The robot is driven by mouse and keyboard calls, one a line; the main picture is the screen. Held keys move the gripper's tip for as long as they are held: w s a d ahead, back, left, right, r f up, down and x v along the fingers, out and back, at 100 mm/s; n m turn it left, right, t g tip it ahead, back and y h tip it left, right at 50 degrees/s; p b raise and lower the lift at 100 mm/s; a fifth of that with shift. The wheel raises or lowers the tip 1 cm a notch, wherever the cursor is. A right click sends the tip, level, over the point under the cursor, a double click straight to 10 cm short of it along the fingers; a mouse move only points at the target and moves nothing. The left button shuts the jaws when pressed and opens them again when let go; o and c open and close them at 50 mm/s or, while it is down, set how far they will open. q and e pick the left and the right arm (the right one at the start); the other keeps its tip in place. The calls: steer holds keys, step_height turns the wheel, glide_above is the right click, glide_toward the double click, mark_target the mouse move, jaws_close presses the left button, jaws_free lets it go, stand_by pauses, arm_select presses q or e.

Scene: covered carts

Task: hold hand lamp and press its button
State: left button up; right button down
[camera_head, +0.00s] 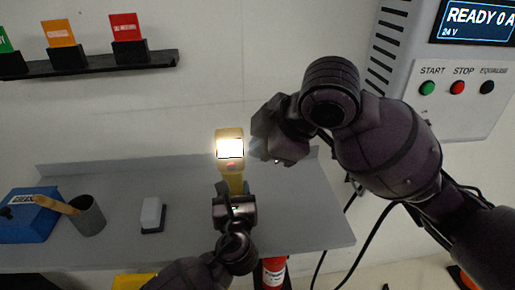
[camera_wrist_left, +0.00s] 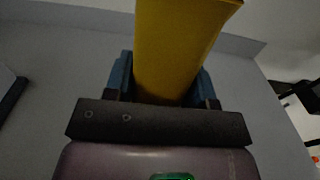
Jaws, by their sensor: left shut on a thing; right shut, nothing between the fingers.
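The yellow hand lamp (camera_head: 231,182) is held upright above the grey shelf, its lens glowing bright white at the top. A small red spot (camera_head: 231,165), likely its button, shows just below the lens. My left gripper (camera_head: 234,198) is shut on the lamp's lower part; in the left wrist view the lamp body (camera_wrist_left: 178,50) stands between the blue-lined fingers (camera_wrist_left: 160,85). My right gripper (camera_head: 262,140) is shut and empty, just right of the lamp head. A narrow gap seems to show between them; its fingertips are dark and hard to make out.
The grey shelf (camera_head: 300,205) holds a blue box (camera_head: 28,220), a grey cup (camera_head: 90,218) with a wooden handle and a white block (camera_head: 151,213). A charger panel (camera_head: 410,110) with buttons is at right. A red cylinder (camera_head: 273,272) stands below the shelf.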

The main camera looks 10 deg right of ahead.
arm_select(q)
steer(key=shift+a+f, duration=0.1)
steer(key=shift+f, duration=0.15)
steer(key=o, duration=1.3)
steer(key=shift+r, duration=0.1)
steer(key=shift+c, duration=0.2)
